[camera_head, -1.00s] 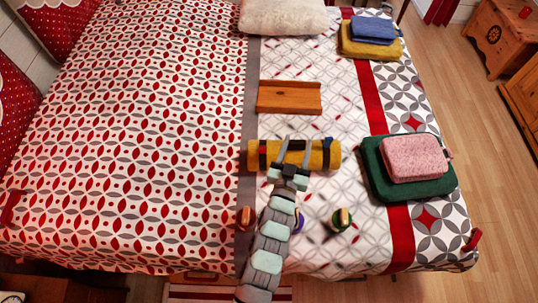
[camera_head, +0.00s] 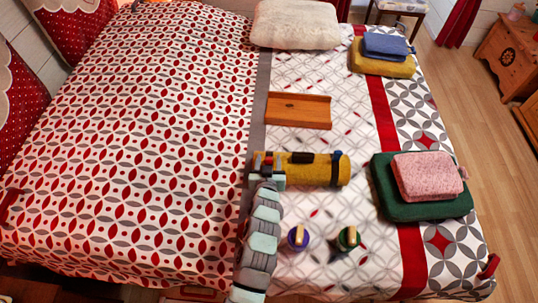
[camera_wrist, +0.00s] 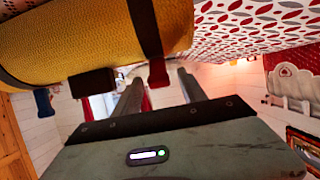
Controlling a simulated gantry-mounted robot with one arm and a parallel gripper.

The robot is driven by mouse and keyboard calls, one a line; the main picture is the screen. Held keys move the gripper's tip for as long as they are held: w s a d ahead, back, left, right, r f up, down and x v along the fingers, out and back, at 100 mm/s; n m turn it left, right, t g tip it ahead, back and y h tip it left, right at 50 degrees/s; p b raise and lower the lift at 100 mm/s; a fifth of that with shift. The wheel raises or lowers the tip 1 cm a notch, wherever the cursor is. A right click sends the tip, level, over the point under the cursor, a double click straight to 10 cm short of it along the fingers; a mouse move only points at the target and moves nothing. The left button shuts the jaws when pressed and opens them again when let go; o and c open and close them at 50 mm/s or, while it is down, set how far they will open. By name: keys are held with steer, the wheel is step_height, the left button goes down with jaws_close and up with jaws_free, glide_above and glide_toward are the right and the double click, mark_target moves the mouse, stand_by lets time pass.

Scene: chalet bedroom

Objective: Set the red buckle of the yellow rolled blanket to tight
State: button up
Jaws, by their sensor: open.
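The yellow rolled blanket (camera_head: 312,172) lies across the bed, with a dark strap near each end. It fills the upper left of the wrist view (camera_wrist: 75,45). The red buckle (camera_wrist: 158,74) hangs at the lower end of a black strap in the wrist view. My gripper (camera_head: 267,162) is at the left end of the roll in the head view, in front of the left strap. In the wrist view its two fingers (camera_wrist: 159,80) are apart, and the red buckle appears between their tips. I cannot tell whether they touch it.
A wooden tray (camera_head: 298,123) lies behind the roll. Two small round items, one purple (camera_head: 298,241) and one green (camera_head: 347,240), stand in front. A green folded piece (camera_head: 385,190) with a pink one (camera_head: 427,175) on top lies to the right. The patterned bedspread left is clear.

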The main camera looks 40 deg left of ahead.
mark_target(269, 159)
steer(key=shift+x, duration=1.65)
jaws_close()
